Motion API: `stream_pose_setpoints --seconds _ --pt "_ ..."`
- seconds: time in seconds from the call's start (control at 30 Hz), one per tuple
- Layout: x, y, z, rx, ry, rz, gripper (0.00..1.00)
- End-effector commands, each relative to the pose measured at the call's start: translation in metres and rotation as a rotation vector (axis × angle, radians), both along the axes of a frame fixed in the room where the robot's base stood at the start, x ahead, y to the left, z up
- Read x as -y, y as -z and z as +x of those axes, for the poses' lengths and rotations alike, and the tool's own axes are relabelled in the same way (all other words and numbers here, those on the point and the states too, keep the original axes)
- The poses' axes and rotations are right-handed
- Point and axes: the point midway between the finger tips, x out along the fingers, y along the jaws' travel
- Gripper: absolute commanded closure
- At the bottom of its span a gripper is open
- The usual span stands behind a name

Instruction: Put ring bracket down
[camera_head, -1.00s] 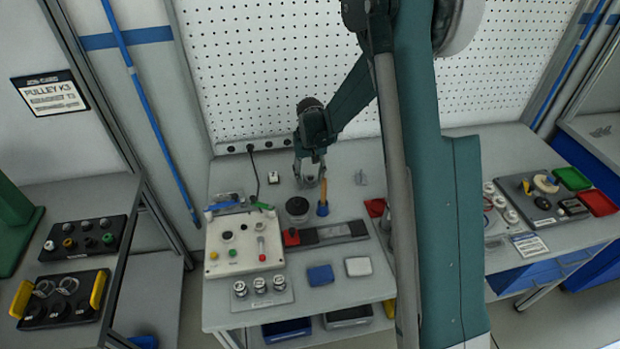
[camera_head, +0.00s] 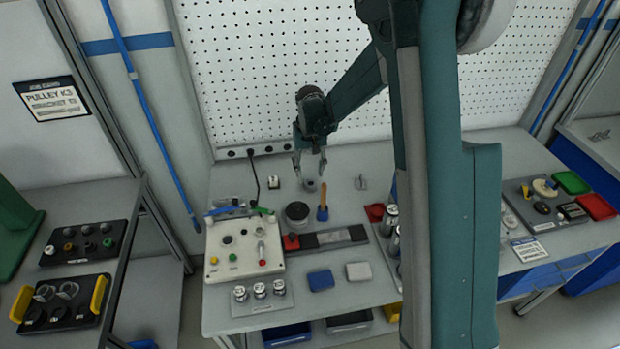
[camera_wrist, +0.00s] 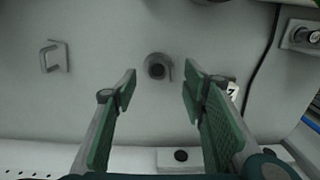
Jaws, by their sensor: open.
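The ring bracket (camera_head: 310,186) is a small grey ring-shaped part standing on the grey workbench near its back edge. In the wrist view the ring bracket (camera_wrist: 158,67) shows its dark round hole, with a small tab at one side. My gripper (camera_head: 309,167) is open above it, fingers pointing down. In the wrist view the two green-padded fingers of my gripper (camera_wrist: 158,88) are wide apart, with nothing between them. The bracket lies apart from the fingers, just beyond their tips in that view.
A grey U-shaped bracket (camera_head: 360,182) lies to the right. A white control box (camera_head: 243,246) is at the left. A small white switch block (camera_head: 273,182) is close by on the left.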

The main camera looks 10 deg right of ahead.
Motion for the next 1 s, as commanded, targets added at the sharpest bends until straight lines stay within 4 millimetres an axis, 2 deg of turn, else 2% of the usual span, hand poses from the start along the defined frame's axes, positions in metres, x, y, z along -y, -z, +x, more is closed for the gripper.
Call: stream_pose_setpoints --seconds 0.2,0.4,0.6,1.0 --pt "0.000 -0.034 0.000 0.000 0.000 0.000 0.58" --pt "0.000 -0.055 0.000 0.000 0.000 0.000 0.58" --pt "0.000 -0.062 0.000 0.000 0.000 0.000 0.58" --pt "0.000 -0.063 0.000 0.000 0.000 0.000 0.58"
